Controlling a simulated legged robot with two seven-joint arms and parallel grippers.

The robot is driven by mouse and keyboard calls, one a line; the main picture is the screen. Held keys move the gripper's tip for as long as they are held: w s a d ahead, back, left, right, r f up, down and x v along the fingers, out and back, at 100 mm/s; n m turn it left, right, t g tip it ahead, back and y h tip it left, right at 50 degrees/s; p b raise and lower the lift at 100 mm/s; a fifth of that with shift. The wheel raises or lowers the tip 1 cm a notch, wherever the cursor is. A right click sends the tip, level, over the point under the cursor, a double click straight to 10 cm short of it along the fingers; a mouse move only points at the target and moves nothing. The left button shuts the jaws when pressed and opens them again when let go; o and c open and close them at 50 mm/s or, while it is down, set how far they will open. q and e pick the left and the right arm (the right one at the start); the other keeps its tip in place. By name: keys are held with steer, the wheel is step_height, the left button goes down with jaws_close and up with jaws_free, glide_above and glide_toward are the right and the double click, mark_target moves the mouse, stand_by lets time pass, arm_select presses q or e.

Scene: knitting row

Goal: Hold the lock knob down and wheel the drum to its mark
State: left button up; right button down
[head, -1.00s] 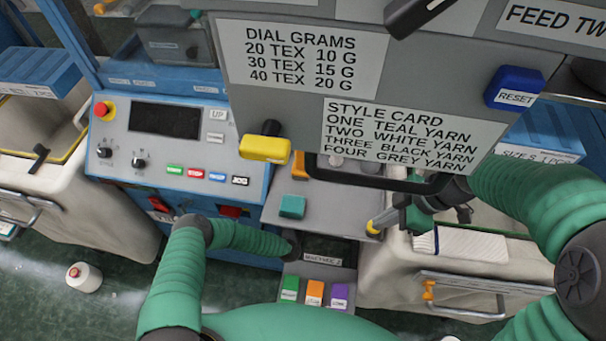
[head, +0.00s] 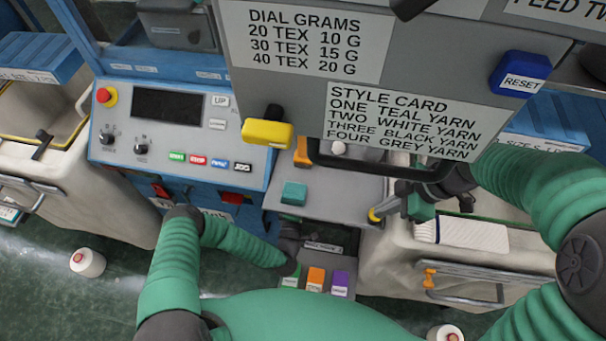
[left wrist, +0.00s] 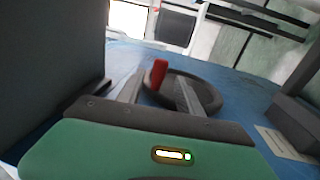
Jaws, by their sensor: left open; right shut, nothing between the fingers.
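In the left wrist view, a red upright grip (left wrist: 160,72) stands on a dark round wheel (left wrist: 207,94) against a blue surface. My left gripper (left wrist: 156,86) is open, its two fingers reaching toward the red grip and the wheel; I cannot tell whether they touch. In the head view the left hand is mostly hidden beyond its green forearm. My right gripper (head: 394,208) is shut and empty beside a grey rod with a yellow end (head: 375,215), at the grey shelf's right edge. I cannot tell which part is the lock knob; the drum and its mark are not clearly identifiable.
A grey panel with cards (head: 405,122) and a yellow-capped lever (head: 268,133) overhangs the shelf (head: 330,196). A teal block (head: 294,193) lies on the shelf. A blue control console (head: 180,130) stands left. A yarn cone (head: 87,262) is on the floor.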

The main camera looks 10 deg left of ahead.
arm_select(q)
steer(key=s+r+g, duration=0.2)
steer(key=s+g, duration=0.1)
steer(key=s, duration=0.1)
steer(key=w+f, duration=0.1)
steer(key=w, duration=1.1)
steer(key=shift+d+f, duration=0.25)
steer(key=shift+f, duration=0.1)
jaws_close()
stand_by(0.6)
